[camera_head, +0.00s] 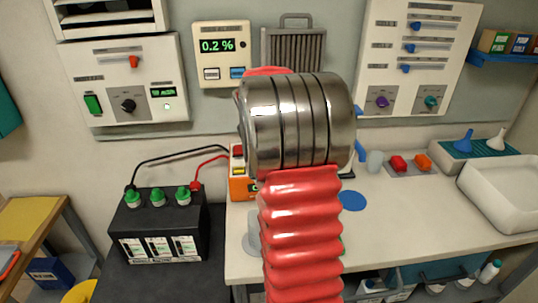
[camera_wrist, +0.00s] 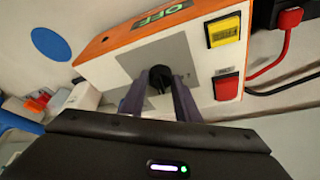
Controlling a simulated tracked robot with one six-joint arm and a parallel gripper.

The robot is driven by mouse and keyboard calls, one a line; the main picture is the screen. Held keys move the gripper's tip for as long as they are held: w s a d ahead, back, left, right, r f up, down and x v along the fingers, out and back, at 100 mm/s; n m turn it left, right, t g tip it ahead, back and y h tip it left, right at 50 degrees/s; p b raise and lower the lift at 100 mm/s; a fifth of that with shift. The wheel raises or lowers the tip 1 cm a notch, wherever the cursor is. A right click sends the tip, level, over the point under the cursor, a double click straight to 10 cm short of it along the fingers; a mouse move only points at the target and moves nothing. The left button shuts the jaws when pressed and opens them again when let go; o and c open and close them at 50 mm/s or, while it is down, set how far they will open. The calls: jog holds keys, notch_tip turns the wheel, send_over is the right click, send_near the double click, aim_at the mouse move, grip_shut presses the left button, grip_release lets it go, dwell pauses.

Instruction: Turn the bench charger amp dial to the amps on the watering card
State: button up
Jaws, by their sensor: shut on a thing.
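The bench charger is an orange and white box (camera_wrist: 195,60) that fills the middle of the wrist view. Its black amp dial (camera_wrist: 160,76) sits on a grey panel. My gripper (camera_wrist: 158,84) is shut on the dial, with one dark finger on each side. A small display (camera_wrist: 159,16) on the charger shows green characters that look like OFF. In the head view my arm hides most of the charger (camera_head: 238,187), the dial and my gripper. I cannot make out a watering card in either view.
A black battery (camera_head: 160,225) with green caps stands left of the bench, with a black and a red cable clipped on. Wall panels (camera_head: 128,80) with knobs and sliders hang behind. A white basin (camera_head: 505,195) is at the right. A blue disc (camera_head: 352,201) lies on the bench.

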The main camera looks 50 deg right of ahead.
jog(key=shift+m+g, duration=0.3)
jog(key=shift+m, duration=0.7)
jog(key=o, duration=1)
jog(key=shift+w, duration=0.1)
jog(key=v, duration=1.3)
jog(key=shift+w+a+r, duration=0.1)
jog(key=shift+a+r, duration=0.05)
jog(key=shift+r, duration=0.15)
